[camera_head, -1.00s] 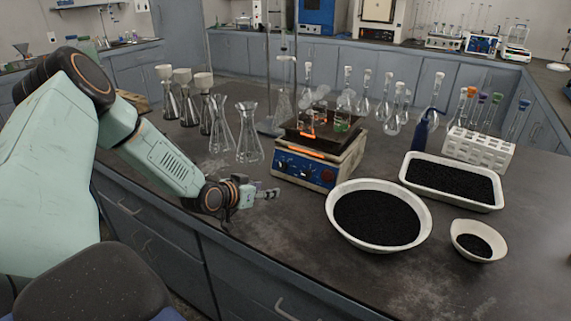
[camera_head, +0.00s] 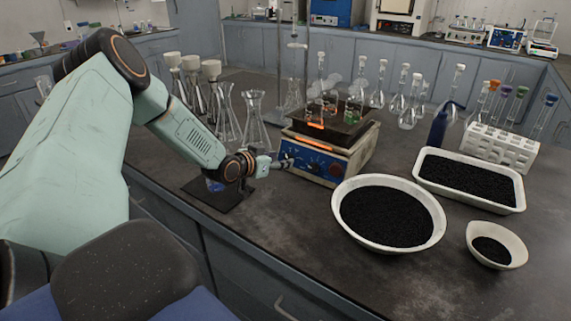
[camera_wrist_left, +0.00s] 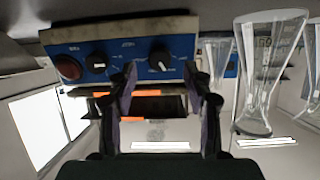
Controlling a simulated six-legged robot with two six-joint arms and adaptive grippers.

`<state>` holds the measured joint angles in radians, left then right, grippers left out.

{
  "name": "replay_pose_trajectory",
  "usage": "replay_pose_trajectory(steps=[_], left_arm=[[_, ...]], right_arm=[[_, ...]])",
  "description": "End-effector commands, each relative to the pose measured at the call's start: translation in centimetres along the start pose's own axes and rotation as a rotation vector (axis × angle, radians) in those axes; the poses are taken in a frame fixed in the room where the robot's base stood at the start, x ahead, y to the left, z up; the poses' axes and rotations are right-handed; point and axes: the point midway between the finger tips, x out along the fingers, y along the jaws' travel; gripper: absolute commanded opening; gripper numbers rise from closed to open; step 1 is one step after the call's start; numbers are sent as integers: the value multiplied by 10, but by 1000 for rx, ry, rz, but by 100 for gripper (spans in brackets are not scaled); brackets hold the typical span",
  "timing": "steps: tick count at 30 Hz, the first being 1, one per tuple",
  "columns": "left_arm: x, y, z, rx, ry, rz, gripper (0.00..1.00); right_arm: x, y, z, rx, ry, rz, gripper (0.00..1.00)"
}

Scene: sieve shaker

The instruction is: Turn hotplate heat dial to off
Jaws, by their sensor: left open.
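The hotplate (camera_head: 345,160) stands on the bench with a blue front panel holding two black dials and a red button (camera_wrist_left: 68,67). In the head view my left gripper (camera_head: 288,162) is at the panel's left end, in front of the left dial, which it mostly hides. In the left wrist view the panel appears turned over. There that dial (camera_wrist_left: 160,60) lies between the open fingers of my gripper (camera_wrist_left: 160,72). Contact cannot be told. The other dial (camera_wrist_left: 96,62) sits closer to the red button. My right gripper is out of view.
Conical flasks (camera_head: 255,125) stand just left of the hotplate. Beakers (camera_head: 353,112) sit on its top. A round bowl (camera_head: 438,235) of black grains is close on its right, with a white tray (camera_head: 515,205) beyond. A dark flat plate (camera_head: 235,195) lies under my wrist.

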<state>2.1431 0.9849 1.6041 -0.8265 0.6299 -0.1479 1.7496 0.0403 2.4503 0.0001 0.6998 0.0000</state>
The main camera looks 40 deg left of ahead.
Motion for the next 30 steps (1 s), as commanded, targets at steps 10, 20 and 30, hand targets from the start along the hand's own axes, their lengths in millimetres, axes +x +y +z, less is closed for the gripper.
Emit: replay_pose_trajectory(steps=[10, 20, 30], left_arm=[[34, 2, 0, 2, 0, 3, 50], [37, 1, -2, 0, 1, 2, 48], [36, 1, -2, 0, 1, 3, 19]], right_arm=[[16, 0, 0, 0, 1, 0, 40], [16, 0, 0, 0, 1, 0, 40], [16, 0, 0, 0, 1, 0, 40]])
